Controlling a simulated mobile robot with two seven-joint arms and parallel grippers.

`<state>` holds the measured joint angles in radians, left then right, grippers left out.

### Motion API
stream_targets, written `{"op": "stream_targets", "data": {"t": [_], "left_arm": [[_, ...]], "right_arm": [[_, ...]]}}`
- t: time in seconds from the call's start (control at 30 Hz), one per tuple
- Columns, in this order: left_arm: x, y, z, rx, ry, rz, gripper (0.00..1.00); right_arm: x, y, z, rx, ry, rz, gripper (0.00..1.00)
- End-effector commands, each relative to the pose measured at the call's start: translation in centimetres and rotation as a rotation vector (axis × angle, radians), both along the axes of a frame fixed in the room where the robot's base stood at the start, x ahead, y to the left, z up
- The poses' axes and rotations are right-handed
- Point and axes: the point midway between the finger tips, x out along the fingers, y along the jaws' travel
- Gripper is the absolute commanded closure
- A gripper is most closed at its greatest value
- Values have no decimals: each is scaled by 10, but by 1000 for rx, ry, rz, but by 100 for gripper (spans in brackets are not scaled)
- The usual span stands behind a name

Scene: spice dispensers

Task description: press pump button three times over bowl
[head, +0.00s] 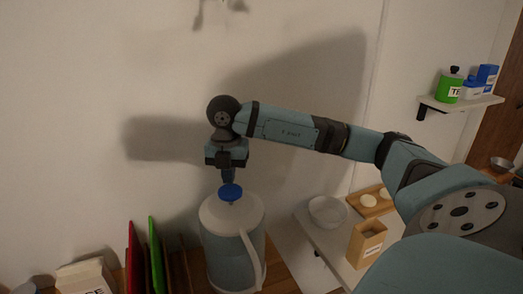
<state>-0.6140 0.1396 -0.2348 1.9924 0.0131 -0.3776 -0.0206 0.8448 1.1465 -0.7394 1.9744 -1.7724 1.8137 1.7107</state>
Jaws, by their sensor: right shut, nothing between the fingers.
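My right gripper (228,178) points down directly above the button, shut and empty. Its tips are at or just above the button; I cannot tell whether they touch. A white bowl (327,211) stands on a pale surface to the right of the dispenser, apart from it. The dispenser's spout is not clearly visible. My left gripper is not in view.
Red (134,258) and green boards (155,255) stand upright left of the dispenser. A tan box (366,243) and a wooden tray (372,204) with round pale items are near the bowl. A wall shelf (460,103) holds green and blue containers. The wall is close behind the dispenser.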

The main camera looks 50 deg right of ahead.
Motion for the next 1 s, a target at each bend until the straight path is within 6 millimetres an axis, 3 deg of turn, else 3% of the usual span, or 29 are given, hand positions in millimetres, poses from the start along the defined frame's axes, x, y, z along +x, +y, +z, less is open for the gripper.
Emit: {"op": "stream_targets", "data": {"t": [0.47, 1.0], "left_arm": [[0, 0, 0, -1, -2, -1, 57], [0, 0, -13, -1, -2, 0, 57]], "right_arm": [[0, 0, -1, 0, 0, 0, 100], [0, 0, -19, -1, 1, 0, 100]]}}
